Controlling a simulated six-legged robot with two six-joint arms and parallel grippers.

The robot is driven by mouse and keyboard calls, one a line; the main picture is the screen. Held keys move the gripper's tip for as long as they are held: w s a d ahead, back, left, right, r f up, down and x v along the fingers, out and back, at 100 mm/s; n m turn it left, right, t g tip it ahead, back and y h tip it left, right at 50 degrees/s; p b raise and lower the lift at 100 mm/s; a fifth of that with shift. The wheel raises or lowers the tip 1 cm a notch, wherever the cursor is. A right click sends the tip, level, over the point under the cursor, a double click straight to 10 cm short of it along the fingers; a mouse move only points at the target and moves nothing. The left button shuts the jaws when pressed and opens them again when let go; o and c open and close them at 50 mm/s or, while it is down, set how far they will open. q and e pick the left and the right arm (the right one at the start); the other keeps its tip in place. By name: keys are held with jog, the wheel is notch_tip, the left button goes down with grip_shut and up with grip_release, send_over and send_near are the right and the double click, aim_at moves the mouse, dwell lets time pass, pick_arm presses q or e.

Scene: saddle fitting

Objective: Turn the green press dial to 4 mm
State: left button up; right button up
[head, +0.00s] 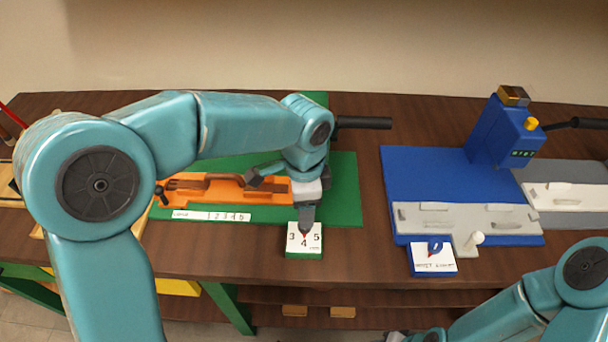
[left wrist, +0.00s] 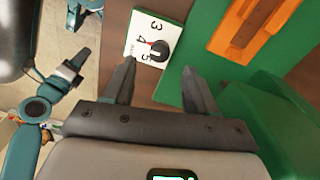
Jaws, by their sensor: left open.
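The green press dial is a dark round knob (left wrist: 158,50) with a red mark, on a white plate (head: 292,243) numbered 3, 4, 5 on a green block (head: 304,255). In the left wrist view the red mark points toward the 4. My left gripper (head: 306,222) is above the dial, pointing down and partly covering the knob in the head view. In the left wrist view its fingers (left wrist: 158,68) are open and apart, with the knob ahead between their tips. My right gripper (left wrist: 72,72) is off to the left there, away from the dial; its jaws are unclear.
Behind the dial lies the green press base (head: 343,190) with an orange fixture (head: 220,192) and a white number strip (head: 210,216). To the right stands a blue press (head: 405,180) with its own dial plate (head: 425,262). The brown bench between the presses is clear.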

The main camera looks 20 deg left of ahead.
pick_arm(q)
notch_tip(320, 180, up, 11)
jog(key=shift+w+p, duration=0.15)
jog(key=shift+p, duration=0.15)
jog(key=shift+f, duration=0.15)
dwell(0.3)
